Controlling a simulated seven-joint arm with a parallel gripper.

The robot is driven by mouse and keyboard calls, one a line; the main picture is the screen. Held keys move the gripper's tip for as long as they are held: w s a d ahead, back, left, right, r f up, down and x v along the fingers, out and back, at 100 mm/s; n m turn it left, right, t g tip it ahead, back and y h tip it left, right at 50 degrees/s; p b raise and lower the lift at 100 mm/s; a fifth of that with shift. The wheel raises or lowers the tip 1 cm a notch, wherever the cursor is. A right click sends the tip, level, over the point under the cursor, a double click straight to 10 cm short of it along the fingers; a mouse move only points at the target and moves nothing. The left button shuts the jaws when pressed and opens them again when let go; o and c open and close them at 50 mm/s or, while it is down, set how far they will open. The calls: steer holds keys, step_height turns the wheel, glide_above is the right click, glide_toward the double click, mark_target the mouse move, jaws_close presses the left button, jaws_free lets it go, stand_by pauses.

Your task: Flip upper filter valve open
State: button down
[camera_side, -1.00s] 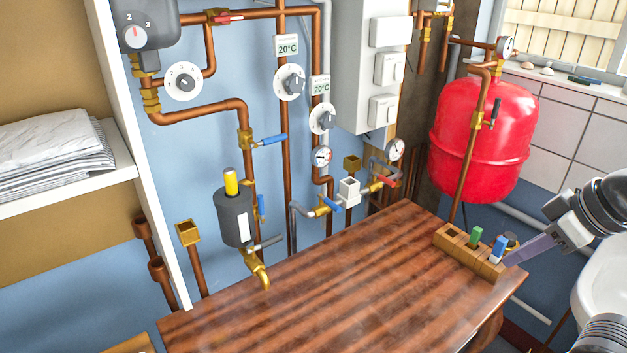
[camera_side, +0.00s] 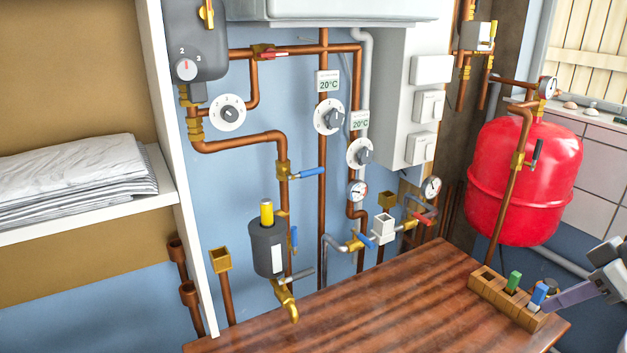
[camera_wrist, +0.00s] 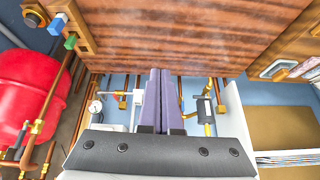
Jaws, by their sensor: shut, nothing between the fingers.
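The upper filter valve (camera_side: 283,170) is a brass body on the vertical copper pipe at centre left in the side view. Its blue lever (camera_side: 310,173) sticks out to the right, across the pipe. Below it is the dark grey filter (camera_side: 268,250) with a yellow top. The filter also shows small in the wrist view (camera_wrist: 204,109). My gripper (camera_side: 537,308) is at the lower right, well away from the valve, with its purple fingers by the wooden block. In the wrist view my gripper (camera_wrist: 160,72) has its fingers together and empty.
The wooden block (camera_side: 505,302) with green and blue pegs stands on the table's right end. The wooden table (camera_side: 370,310) is otherwise clear. A second blue lever (camera_side: 294,238) and a grey lever (camera_side: 298,275) sit beside the filter. A red tank (camera_side: 525,185) hangs at right.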

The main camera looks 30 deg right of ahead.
steer(key=w+a+r+m+t, duration=0.1)
steer(key=w+r+m+t, duration=0.7)
steer(key=w+r, duration=0.6)
steer(key=w+r+m+t, duration=0.6)
steer(key=w+r+t, duration=0.3)
steer(key=w+r, duration=0.6)
steer(key=w+a+f+m+t+h, duration=0.3)
steer(key=w+f+m+t, duration=0.15)
steer(key=w+f, duration=0.75)
steer(key=a+f+g+y, duration=0.1)
steer(key=a+f, duration=0.1)
steer(key=f, duration=1.1)
steer(key=s+a+f+n+g+y, duration=0.1)
steer(key=a+f+y, duration=0.1)
steer(key=f, duration=1.2)
steer(key=shift+a+f+g, duration=0.3)
steer(key=shift+a+g, duration=0.05)
